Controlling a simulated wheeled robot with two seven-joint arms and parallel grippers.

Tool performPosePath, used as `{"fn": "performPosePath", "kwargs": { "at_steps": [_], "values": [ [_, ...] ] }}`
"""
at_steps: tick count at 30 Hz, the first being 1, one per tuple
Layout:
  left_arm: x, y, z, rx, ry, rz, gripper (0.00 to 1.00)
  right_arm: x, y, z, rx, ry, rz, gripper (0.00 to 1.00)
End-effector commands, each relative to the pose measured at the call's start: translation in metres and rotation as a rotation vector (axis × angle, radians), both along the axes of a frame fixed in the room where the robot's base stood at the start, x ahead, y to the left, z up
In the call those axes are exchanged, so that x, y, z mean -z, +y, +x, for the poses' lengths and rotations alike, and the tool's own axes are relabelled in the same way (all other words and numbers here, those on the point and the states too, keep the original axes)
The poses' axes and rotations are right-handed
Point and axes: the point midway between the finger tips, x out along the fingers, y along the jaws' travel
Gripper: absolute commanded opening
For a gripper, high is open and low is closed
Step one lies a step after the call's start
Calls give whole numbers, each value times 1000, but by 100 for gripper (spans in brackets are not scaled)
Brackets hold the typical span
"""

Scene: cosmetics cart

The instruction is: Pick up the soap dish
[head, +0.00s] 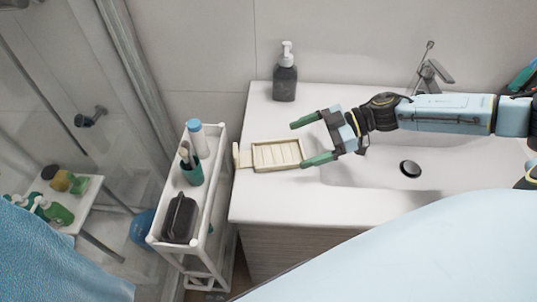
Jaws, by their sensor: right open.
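The soap dish (277,155) is a shallow cream-coloured tray with slats. It lies on the white counter (262,204), left of the sink basin. My right gripper (304,143) comes in from the right with its green fingers spread apart and pointing left. The gripper is open and empty, at the right end of the dish. The lower finger is close to the right edge of the dish; I cannot tell whether it touches. A small cream-coloured piece (243,157) is at the left end of the dish. My left gripper is not in view.
A dark soap dispenser (285,80) stands behind the dish. A white cart (221,177) to the left holds a bottle (199,141), a teal cup (192,174) and a dark case (179,219). The faucet (429,74) is behind the sink (375,172). The counter in front of the dish is clear.

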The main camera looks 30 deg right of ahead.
Motion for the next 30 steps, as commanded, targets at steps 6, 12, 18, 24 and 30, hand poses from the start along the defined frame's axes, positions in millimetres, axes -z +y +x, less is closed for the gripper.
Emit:
{"fn": "performPosePath", "kwargs": {
  "at_steps": [6, 12, 18, 24, 30],
  "values": [
    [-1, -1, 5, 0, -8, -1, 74, 8, 18, 7, 0, -1, -1, 100],
    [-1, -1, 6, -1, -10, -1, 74, 17, 39, 16, -1, -1, 2, 100],
    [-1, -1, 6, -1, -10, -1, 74, 27, 59, 25, 1, 0, 0, 100],
    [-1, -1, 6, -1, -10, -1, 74, 29, 61, 25, 2, 0, -2, 100],
    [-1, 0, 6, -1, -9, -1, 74, 29, 61, 25, 1, 0, -1, 83]
  ]
}}
